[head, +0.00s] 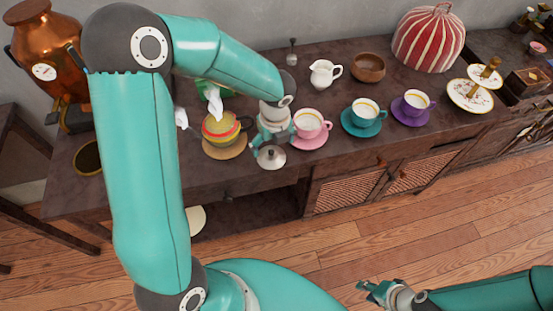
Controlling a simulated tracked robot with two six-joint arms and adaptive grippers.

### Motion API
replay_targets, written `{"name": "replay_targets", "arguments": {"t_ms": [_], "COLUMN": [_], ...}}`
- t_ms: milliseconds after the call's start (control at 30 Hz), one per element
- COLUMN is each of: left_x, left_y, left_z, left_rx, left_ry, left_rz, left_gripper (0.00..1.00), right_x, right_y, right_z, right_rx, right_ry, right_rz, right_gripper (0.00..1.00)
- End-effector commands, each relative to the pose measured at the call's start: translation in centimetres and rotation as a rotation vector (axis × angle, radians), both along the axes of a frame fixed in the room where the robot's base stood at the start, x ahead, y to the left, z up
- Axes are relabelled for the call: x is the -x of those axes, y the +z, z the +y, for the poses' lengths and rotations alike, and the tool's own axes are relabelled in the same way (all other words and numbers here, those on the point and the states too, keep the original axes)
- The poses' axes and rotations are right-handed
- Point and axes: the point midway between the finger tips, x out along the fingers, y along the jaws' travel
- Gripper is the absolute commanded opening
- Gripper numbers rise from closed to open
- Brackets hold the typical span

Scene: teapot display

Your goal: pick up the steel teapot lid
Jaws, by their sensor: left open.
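The steel teapot lid (271,159), a shiny silver dome with a small knob, lies near the front edge of the dark wooden sideboard. My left gripper (271,147) points down at the lid from behind and above, with its fingers close to the knob. It is open; whether a finger touches the lid cannot be told. My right gripper (370,291) is low at the bottom right, over the floor and away from the sideboard. Its finger opening is too small to tell.
A striped pot (222,128) on a round mat stands left of the lid. A pink cup (309,121) on its saucer is close on the right. Teal (365,110) and purple (414,103) cups stand further right. A copper urn (47,43) is at far left.

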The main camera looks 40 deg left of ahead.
Motion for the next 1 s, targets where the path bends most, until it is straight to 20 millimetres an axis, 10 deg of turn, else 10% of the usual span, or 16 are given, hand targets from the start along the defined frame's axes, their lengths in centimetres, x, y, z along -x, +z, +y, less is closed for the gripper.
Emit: {"name": "replay_targets", "arguments": {"t_ms": [567,1000], "left_x": [-0.1,-0.1], "left_y": [-4.3,-4.4], "left_z": [0.6,0.5], "left_rx": [0.002,0.001], "left_ry": [0.000,-0.001], "left_rz": [0.001,0.002], "left_gripper": [0.92,0.20], "right_x": [0.0,0.0], "right_y": [-0.3,-0.3], "right_z": [0.0,0.0], "right_rx": [0.000,0.000], "right_ry": [0.000,0.000], "right_rz": [0.000,0.000], "right_gripper": [0.34,0.34]}}
